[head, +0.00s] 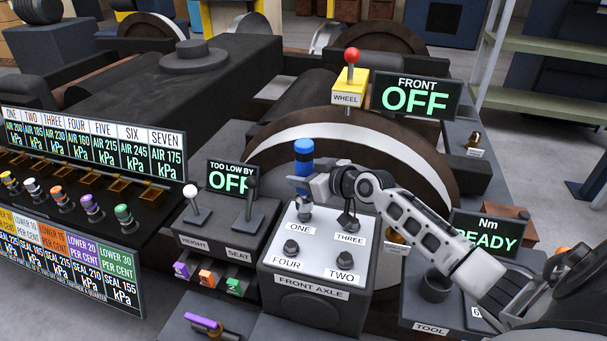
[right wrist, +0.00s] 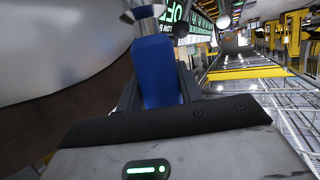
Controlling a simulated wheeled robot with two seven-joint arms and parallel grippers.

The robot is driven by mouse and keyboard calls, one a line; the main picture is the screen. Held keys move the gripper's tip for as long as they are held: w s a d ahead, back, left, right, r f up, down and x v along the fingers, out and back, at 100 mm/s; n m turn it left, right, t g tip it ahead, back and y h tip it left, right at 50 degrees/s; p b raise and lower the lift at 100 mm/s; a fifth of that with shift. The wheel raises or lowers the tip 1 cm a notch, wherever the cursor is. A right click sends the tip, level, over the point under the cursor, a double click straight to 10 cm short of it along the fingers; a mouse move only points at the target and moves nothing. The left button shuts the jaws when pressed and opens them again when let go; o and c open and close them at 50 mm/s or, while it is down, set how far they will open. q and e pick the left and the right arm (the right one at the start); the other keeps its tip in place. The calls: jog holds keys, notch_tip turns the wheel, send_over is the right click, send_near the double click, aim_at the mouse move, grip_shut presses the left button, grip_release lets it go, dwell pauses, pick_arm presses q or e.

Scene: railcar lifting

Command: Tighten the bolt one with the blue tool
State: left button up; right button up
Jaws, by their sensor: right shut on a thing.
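The blue tool (head: 303,152) stands roughly upright above the label ONE on the front axle box (head: 310,258). My right gripper (head: 304,182) is shut on it, with the blue part showing above the fingers. In the right wrist view, the blue tool (right wrist: 160,72) sits between the fingers, and its silver shaft runs off the top edge. Bolt one (head: 304,213) is just under the gripper. I cannot tell whether the tool's lower end touches it. Bolts three (head: 347,221), four (head: 291,247) and two (head: 345,255) stand on the same white top. My left gripper is not in view.
The Nm display (head: 488,233) reads READY. Behind the box, the FRONT display (head: 415,97) reads OFF near a red-knobbed wheel lever (head: 350,70). The height and seat levers (head: 220,215) stand to the left. The tool stand (head: 432,290) is at the right.

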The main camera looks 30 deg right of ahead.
jog(key=shift+f, duration=0.2)
dwell(1.0)
jog(key=shift+f+b, duration=0.85)
jog(key=shift+b, duration=0.2)
dwell(0.6)
dwell(0.4)
jog(key=shift+s+f+b, duration=0.1)
jog(key=shift+f+b, duration=0.7)
jog(key=shift+f, duration=0.2)
dwell(0.6)
dwell(1.0)
